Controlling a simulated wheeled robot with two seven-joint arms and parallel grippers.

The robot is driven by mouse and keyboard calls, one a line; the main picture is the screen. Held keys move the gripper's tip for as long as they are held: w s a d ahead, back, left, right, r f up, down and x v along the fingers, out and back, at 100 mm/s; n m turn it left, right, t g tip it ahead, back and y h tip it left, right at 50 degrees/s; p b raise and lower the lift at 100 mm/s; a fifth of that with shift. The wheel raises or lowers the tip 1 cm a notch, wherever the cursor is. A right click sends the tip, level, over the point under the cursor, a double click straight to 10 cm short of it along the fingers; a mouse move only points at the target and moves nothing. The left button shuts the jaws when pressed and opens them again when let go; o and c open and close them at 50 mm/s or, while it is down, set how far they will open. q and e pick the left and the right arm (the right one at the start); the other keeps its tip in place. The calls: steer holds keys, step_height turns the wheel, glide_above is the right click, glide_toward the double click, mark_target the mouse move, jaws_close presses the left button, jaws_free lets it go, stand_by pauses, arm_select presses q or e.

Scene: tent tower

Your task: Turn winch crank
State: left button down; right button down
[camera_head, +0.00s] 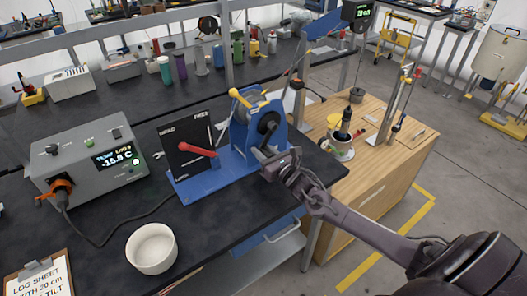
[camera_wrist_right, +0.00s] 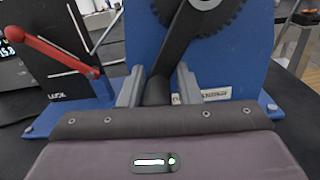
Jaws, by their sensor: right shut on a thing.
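The winch has a blue frame (camera_head: 240,138) on the dark bench, with a dark toothed gear (camera_wrist_right: 222,14) and a black crank arm (camera_wrist_right: 187,42). The crank arm hangs down and leans toward the handle end. My right gripper (camera_head: 278,163) is at the winch's front right, low by the crank. In the wrist view its two grey fingers (camera_wrist_right: 159,86) are shut on the black crank handle (camera_wrist_right: 157,92). In the head view the gripper hides the handle. My left gripper is not in view.
A black panel with a red lever (camera_head: 196,150) stands left of the winch. A grey meter box (camera_head: 85,160) reads -15.8 C. A white bowl (camera_head: 152,248) and a clipboard (camera_head: 40,277) are at the front left. A wooden cabinet (camera_head: 375,170) stands close on the right.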

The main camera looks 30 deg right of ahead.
mark_target(249, 141)
steer(key=m, duration=0.1)
steer(key=a+r+m, duration=0.1)
steer(key=shift+a+r+m+p, duration=0.3)
steer(key=shift+m+p, duration=0.1)
steer(key=shift+a+r+m, duration=0.45)
steer(key=shift+r+m, duration=0.1)
steer(key=shift+m, duration=0.25)
steer(key=shift+r, duration=0.1)
steer(key=c, duration=1.4)
jaws_free()
steer(key=shift+r, duration=0.1)
steer(key=shift+o, duration=0.8)
steer(key=shift+a, duration=0.1)
steer(key=shift+s+a, duration=0.1)
